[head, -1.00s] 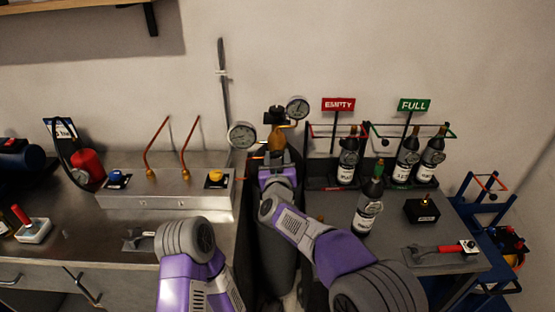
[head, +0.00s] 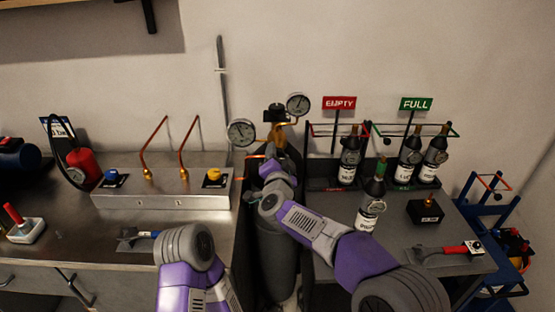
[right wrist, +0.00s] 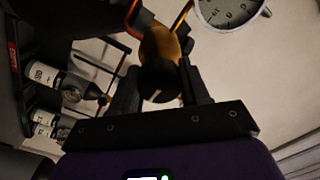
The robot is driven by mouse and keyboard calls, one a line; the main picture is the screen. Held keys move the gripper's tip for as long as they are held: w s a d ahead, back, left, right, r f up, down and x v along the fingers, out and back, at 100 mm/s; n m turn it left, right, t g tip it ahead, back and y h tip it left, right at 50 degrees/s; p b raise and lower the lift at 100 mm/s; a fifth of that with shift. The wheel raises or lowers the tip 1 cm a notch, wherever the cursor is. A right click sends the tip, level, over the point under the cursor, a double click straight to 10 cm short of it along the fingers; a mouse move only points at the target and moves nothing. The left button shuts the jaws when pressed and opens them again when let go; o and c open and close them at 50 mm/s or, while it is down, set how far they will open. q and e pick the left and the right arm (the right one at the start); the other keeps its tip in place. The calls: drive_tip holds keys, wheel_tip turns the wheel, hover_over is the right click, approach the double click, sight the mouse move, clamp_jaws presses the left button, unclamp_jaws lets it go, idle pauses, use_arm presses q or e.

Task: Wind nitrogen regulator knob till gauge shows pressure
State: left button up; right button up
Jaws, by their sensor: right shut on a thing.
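The regulator has a brass body and a black top part (head: 274,113), with two white dial gauges, the left one (head: 241,132) lower and the right one (head: 298,104) higher. Both needles are too small to read surely. A dark grey cylinder (head: 276,250) stands upright below. My right gripper (head: 280,150) is at the regulator's front, mostly hidden by its own wrist. In the right wrist view a black knob (right wrist: 160,80) with a white mark sits between the dark fingers, which are shut on it. A gauge (right wrist: 232,10) is cut off at that view's top.
Left of the cylinder is a steel bench with a valve box (head: 165,195). Right of it is a grey table with bottles in racks, one loose bottle (head: 371,197), a black box (head: 425,211) and a red-handled tool (head: 447,249). A blue cart (head: 490,215) stands far right.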

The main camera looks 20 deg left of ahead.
drive_tip(key=m, duration=0.5)
drive_tip(key=shift+w+d+r, duration=0.1)
drive_tip(key=shift+d+r, duration=0.1)
drive_tip(key=shift+r, duration=0.1)
drive_tip(key=shift+m, duration=0.4)
drive_tip(key=o, duration=0.9)
drive_tip(key=shift+d+f, duration=0.1)
drive_tip(key=shift+o, duration=0.8)
drive_tip(key=shift+f, duration=0.1)
drive_tip(key=v, duration=0.7)
drive_tip(key=shift+s, duration=0.3)
